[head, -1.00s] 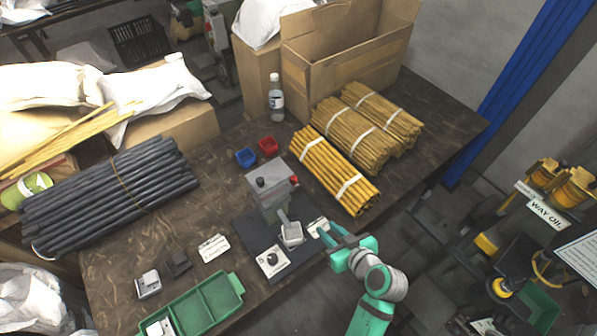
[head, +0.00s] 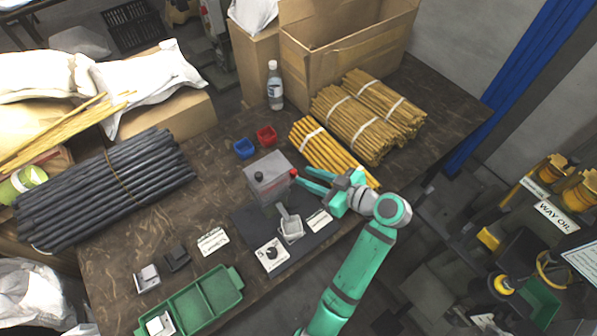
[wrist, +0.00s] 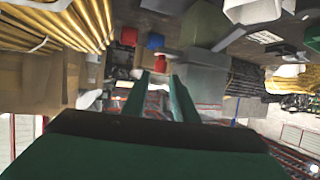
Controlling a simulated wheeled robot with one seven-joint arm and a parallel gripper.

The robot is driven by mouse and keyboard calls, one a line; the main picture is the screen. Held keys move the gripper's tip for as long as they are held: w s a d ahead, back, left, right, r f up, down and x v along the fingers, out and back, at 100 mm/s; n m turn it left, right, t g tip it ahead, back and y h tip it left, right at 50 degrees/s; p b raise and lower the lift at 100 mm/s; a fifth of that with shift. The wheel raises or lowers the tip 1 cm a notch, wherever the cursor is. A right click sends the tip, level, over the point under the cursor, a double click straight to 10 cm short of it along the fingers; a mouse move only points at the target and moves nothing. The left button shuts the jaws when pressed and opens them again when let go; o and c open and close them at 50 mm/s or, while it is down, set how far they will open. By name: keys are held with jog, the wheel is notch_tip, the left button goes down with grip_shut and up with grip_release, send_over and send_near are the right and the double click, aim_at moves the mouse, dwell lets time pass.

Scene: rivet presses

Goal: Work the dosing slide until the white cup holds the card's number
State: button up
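The dosing device is a grey box (head: 268,176) with a black knob on top and a red knob (head: 294,173) on its right side. A pale, square cup (head: 291,230) stands at the foot of its chute on a dark mat (head: 247,219). My gripper (head: 300,178) is right of the box, its fingertips close to the red knob; contact is unclear. In the wrist view the two fingers (wrist: 158,82) are apart with nothing clearly between them, and the grey box (wrist: 206,70) is right of them. The cup's contents and any card number are too small to read.
White cards lie on the mat (head: 319,221) and left of it (head: 213,241). A red bin (head: 266,136) and a blue bin (head: 244,148) stand behind the box. Bundled yellow rods (head: 325,150) lie close behind my gripper. A green tray (head: 203,300) is at front left.

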aim_at(295, 172)
jog(key=shift+x, duration=2.4)
grip_shut()
